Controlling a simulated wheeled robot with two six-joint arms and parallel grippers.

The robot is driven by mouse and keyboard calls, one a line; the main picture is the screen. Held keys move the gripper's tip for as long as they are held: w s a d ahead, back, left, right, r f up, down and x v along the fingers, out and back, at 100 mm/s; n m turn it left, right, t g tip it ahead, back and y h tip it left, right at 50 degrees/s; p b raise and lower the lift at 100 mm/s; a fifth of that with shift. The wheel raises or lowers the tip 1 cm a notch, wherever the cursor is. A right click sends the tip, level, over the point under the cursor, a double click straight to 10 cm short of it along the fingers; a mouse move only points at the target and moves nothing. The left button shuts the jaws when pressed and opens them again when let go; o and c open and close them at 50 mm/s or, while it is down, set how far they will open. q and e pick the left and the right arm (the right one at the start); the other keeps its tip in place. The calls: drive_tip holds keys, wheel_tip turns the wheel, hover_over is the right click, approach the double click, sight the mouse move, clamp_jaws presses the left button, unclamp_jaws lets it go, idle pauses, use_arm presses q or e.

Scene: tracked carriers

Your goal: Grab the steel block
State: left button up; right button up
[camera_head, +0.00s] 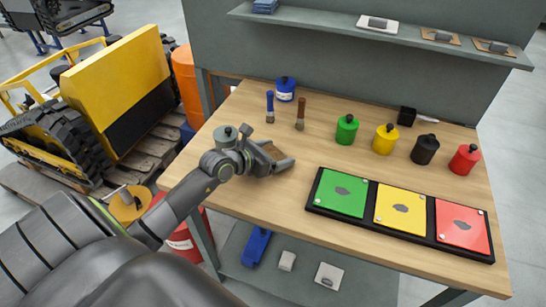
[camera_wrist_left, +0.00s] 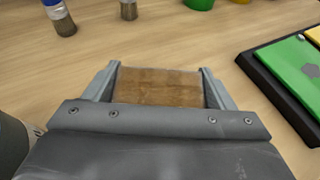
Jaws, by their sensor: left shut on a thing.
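My left gripper (camera_head: 284,157) is over the left part of the wooden bench and is shut on a brown, wood-toned block. This block (camera_wrist_left: 158,86) sits between the two grey fingers in the left wrist view; it does not look like bare steel. In the head view the fingers and wrist partly hide it. I cannot tell whether it touches the bench top. I cannot pick out a plainly steel block elsewhere. My right gripper is not in view.
A grey knobbed pot (camera_head: 225,138) stands close to my left wrist. Brushes (camera_head: 270,106) and coloured pots (camera_head: 346,130) stand behind. A black tray (camera_head: 316,208) with green, yellow and red panels lies right. Bare bench lies between gripper and tray.

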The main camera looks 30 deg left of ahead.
use_arm(q)
drive_tip(key=c, duration=0.7)
drive_tip(key=shift+w+r, duration=0.1)
drive_tip(key=shift+r, duration=0.05)
drive_tip(key=shift+c, duration=0.4)
